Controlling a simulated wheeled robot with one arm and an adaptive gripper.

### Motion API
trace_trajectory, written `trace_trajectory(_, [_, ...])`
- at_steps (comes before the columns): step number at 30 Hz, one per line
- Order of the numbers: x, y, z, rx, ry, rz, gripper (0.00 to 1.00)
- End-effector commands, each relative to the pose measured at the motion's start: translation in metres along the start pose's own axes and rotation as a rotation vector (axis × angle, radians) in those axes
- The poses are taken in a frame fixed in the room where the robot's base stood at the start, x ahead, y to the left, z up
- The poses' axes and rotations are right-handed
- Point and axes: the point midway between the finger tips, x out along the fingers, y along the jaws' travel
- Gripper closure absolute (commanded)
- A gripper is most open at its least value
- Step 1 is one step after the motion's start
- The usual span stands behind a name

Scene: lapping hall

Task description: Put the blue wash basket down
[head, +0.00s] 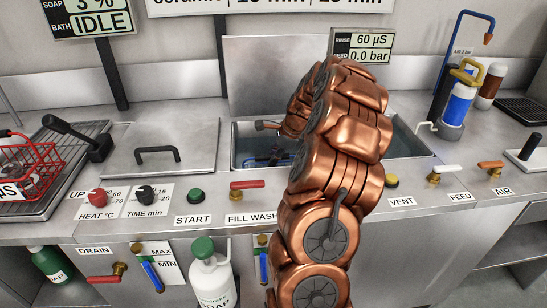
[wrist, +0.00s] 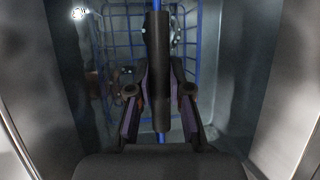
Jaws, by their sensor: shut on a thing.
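The blue wash basket is a blue wire basket with a black handle grip. In the wrist view its wires (wrist: 198,42) show beyond my gripper (wrist: 160,95), whose fingers stand on either side of the black handle grip (wrist: 161,70) and are shut on it. In the head view only a bit of blue wire (head: 262,160) shows inside the sunken metal basin (head: 410,146). My arm hides most of the basket and gripper there. Whether the basket touches the basin floor cannot be told.
A lidded section with a black handle (head: 158,155) lies left of the basin. A red basket (head: 28,165) sits on a drain tray at far left. Valves and knobs line the front edge. A blue-and-white bottle (head: 459,105) stands behind right.

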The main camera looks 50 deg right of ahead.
Motion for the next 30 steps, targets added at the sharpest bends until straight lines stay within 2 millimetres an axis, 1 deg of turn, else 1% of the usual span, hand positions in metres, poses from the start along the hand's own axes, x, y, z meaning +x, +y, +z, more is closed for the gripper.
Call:
trace_trajectory(8, [-0.001,-0.001,0.000,0.000,0.000,-0.003,1.00])
trace_trajectory(9, [0.000,-0.001,0.000,-0.001,0.000,-0.003,0.79])
trace_trajectory(15, [0.000,-0.001,0.000,-0.001,0.000,-0.003,0.58])
trace_trajectory(16, [0.000,-0.001,0.000,-0.001,0.000,-0.003,0.56])
trace_trajectory(25, [-0.001,-0.001,0.000,-0.001,0.000,-0.003,0.56])
trace_trajectory(28, [-0.007,-0.001,0.000,-0.001,0.001,-0.004,0.56])
trace_trajectory(30, [-0.015,-0.002,0.000,-0.001,0.001,-0.006,0.56])
